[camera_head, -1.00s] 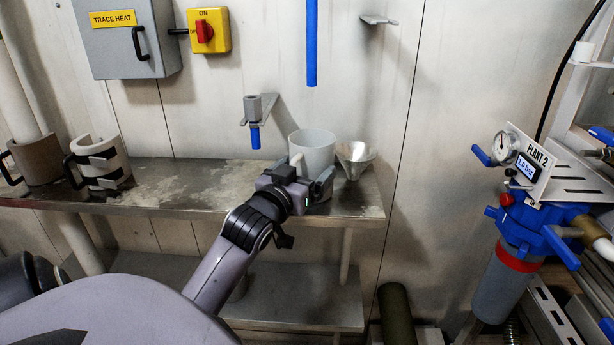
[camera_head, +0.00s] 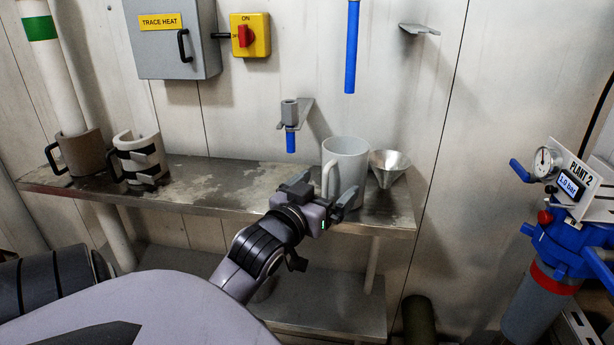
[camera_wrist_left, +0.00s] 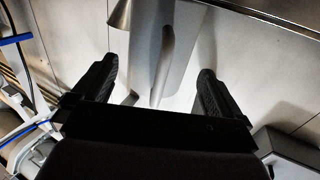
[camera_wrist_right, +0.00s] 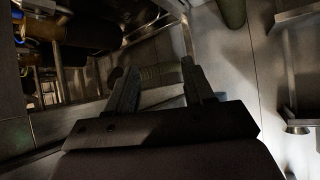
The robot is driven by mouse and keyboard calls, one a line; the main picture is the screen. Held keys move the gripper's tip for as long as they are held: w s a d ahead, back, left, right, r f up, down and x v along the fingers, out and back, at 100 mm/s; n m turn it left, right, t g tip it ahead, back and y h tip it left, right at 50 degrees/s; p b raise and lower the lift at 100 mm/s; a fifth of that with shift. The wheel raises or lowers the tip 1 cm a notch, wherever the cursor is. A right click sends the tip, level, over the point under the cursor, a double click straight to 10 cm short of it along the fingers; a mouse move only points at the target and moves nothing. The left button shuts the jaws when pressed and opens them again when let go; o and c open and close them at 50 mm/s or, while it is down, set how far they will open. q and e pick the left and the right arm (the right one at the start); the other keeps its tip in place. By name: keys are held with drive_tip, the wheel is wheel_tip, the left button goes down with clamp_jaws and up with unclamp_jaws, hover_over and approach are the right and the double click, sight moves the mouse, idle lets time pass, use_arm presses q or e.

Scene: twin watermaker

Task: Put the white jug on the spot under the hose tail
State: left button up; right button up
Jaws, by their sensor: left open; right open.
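The white jug (camera_head: 346,165) stands upright on the steel shelf, its handle toward the left and my left gripper. My left gripper (camera_head: 322,190) is open, in front of and slightly left of the jug. In the left wrist view the jug (camera_wrist_left: 184,50) and its handle show beyond and between the spread fingers (camera_wrist_left: 155,85), with nothing visibly gripped. A short blue hose tail (camera_head: 291,142) hangs below a grey fitting on a wall bracket, left of the jug. No marked spot is clear on the shelf beneath it. My right gripper (camera_wrist_right: 160,82) is open and empty, away from the shelf.
A metal funnel (camera_head: 390,167) stands close right of the jug. A long blue hose (camera_head: 352,50) hangs above. A white-and-black mug (camera_head: 139,160) and a brown mug (camera_head: 78,153) are at the shelf's left. The shelf (camera_head: 220,185) is bare between them and the jug.

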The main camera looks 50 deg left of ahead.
use_arm(q)
drive_tip(key=v, duration=0.5)
drive_tip(key=shift+s+d+p, duration=0.1)
drive_tip(key=shift+s+p, duration=0.05)
drive_tip(key=shift+p, duration=0.15)
drive_tip(key=s+d+f+m+g+h, duration=0.3)
drive_tip(key=d+f, duration=0.6)
drive_tip(key=f, duration=0.6)
drive_tip(key=s+d+f+m+g+h, duration=0.3)
drive_tip(key=s+d+f+h, duration=0.2)
drive_tip(key=d+f, duration=0.5)
wheel_tip(320, 180, down, 5)
drive_tip(key=shift+s+d+f+g, duration=0.15)
drive_tip(key=shift+s+d+g, duration=0.1)
drive_tip(key=shift+s+g, duration=0.15)
